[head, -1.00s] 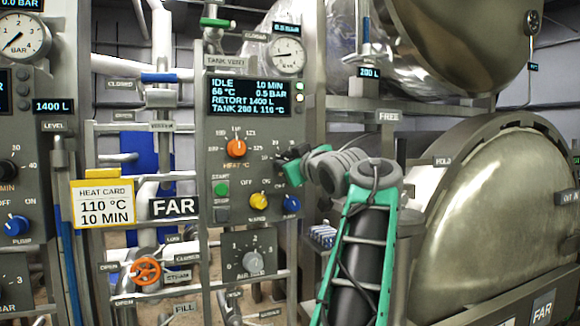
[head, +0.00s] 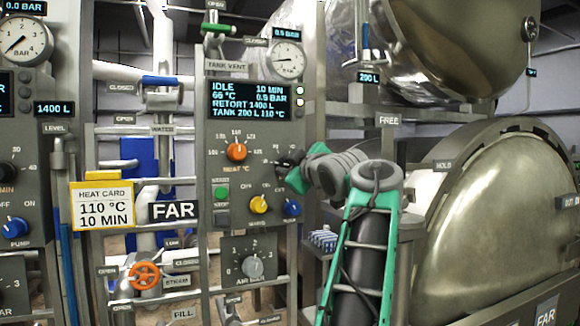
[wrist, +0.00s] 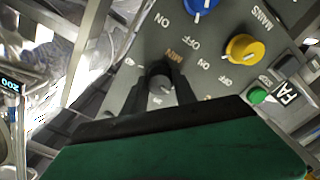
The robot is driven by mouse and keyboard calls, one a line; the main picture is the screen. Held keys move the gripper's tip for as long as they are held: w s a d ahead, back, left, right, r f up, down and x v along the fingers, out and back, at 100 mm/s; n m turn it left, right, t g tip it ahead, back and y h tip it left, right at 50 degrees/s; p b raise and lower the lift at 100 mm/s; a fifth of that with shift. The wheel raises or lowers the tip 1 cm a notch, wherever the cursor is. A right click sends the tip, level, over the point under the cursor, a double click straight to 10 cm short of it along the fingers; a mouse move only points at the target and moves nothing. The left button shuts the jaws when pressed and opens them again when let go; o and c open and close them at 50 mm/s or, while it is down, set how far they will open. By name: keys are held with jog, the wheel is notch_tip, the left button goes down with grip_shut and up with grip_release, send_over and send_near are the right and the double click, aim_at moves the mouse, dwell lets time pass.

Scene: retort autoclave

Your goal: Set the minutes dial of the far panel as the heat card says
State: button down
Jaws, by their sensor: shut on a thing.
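The heat card (head: 103,206) is a yellow-framed white card reading 110 °C, 10 MIN. The far panel (head: 210,130) is a grey box beside the FAR sign; its display (head: 247,99) reads IDLE, 10 MIN, 66 °C, 0.5 BAR, TANK 200 L 110 °C. In the wrist view my gripper (wrist: 161,90) is shut on the minutes dial (wrist: 160,84), a dark knob with a grey face, below the MIN label. Its pointer is too small to read.
The orange heat knob (head: 237,152) is left of my gripper. The yellow knob (head: 258,204), blue knob (head: 291,208) and green start button (head: 221,194) sit below. The big steel retort door (head: 500,220) stands at the right.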

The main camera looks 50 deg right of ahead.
jog(key=c, duration=1)
grip_release()
jog(key=b+v, duration=0.1)
jog(key=v, duration=0.6)
jog(key=shift+s+a, duration=0.2)
jog(key=shift+s, duration=0.15)
